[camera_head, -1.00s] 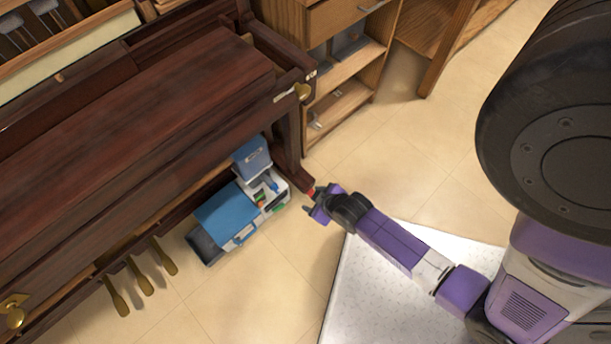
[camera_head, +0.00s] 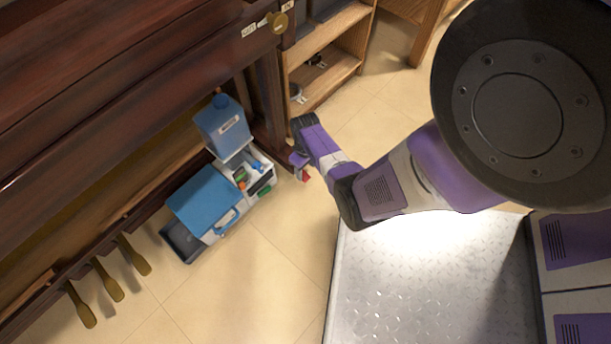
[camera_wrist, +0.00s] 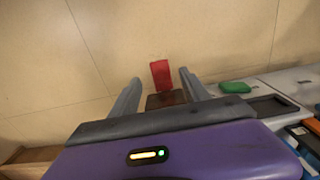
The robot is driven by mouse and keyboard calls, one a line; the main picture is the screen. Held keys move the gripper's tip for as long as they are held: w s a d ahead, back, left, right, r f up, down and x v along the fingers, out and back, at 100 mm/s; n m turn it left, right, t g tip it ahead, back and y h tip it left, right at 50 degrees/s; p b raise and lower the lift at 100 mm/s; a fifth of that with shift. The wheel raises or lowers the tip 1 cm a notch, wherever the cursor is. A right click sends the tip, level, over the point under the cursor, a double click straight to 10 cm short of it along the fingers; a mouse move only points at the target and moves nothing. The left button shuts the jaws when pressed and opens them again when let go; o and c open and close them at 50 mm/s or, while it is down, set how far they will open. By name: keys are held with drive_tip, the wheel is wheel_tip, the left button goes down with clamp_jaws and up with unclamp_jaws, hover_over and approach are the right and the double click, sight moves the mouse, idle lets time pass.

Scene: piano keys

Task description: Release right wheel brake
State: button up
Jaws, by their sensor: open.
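The right wheel brake appears as a small red tab (camera_head: 304,176) low at the foot of the piano's right front leg (camera_head: 268,95). In the wrist view the red tab (camera_wrist: 161,73) stands up from the floor end of a dark brown wooden foot (camera_wrist: 166,99). My gripper (camera_wrist: 160,79) is open, with one grey finger on each side of the tab in the picture and visible gaps. I cannot tell whether the fingers are level with it in depth. In the head view my gripper (camera_head: 298,160) is small and partly hidden at the leg's base.
A cleaning caddy with a blue case (camera_head: 203,200) and a blue jug (camera_head: 222,125) stands left of the leg. Brass pedals (camera_head: 108,280) are further left. A wooden shelf (camera_head: 335,75) stands behind. Tiled floor (camera_head: 265,280) is clear in front, beside a metal platform (camera_head: 420,290).

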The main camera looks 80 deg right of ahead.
sight(305, 177)
wheel_tip(305, 177, down, 5)
drive_tip(key=b, duration=0.2)
drive_tip(key=shift+b, duration=0.35)
drive_tip(key=shift+c, duration=0.2)
clamp_jaws()
drive_tip(key=shift+w+d+r+g+y, duration=0.1)
drive_tip(key=shift+w+d+g+y, duration=0.1)
drive_tip(key=shift+g+y, duration=0.15)
drive_tip(key=shift+r+g+y+b, duration=0.1)
drive_tip(key=shift+g+y+b, duration=0.15)
drive_tip(key=shift+g+b, duration=0.4)
drive_tip(key=shift+a+r+g, duration=0.1)
drive_tip(key=shift+r+g, duration=0.15)
drive_tip(key=shift+g, duration=0.05)
